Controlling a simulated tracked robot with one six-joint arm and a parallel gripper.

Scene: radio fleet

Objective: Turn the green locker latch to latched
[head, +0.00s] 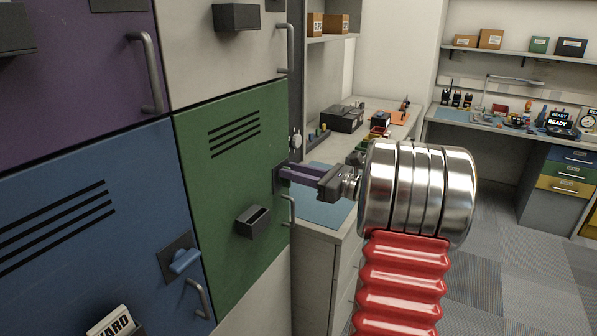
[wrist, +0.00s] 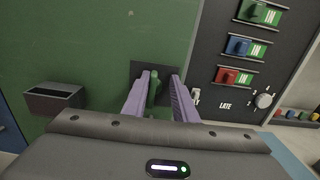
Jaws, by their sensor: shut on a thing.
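The green locker door (head: 228,200) is closed, at the middle left of the head view; it fills the left of the wrist view (wrist: 60,45). Its latch has a dark square plate (head: 277,179) near the door's right edge. In the wrist view the green latch handle (wrist: 154,88) looks roughly upright in front of the plate (wrist: 136,72). My gripper (wrist: 158,85) has its two purple fingers on either side of this handle, shut on it. In the head view the gripper (head: 284,173) reaches the plate from the right, and its fingers hide the handle.
A blue locker (head: 85,230) with a blue latch (head: 184,260) is at lower left. A dark card holder (head: 253,221) and a pull handle (head: 292,211) stick out near the latch. A panel of switches (wrist: 240,48) is right of the door. Grey floor (head: 490,260) is clear at right.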

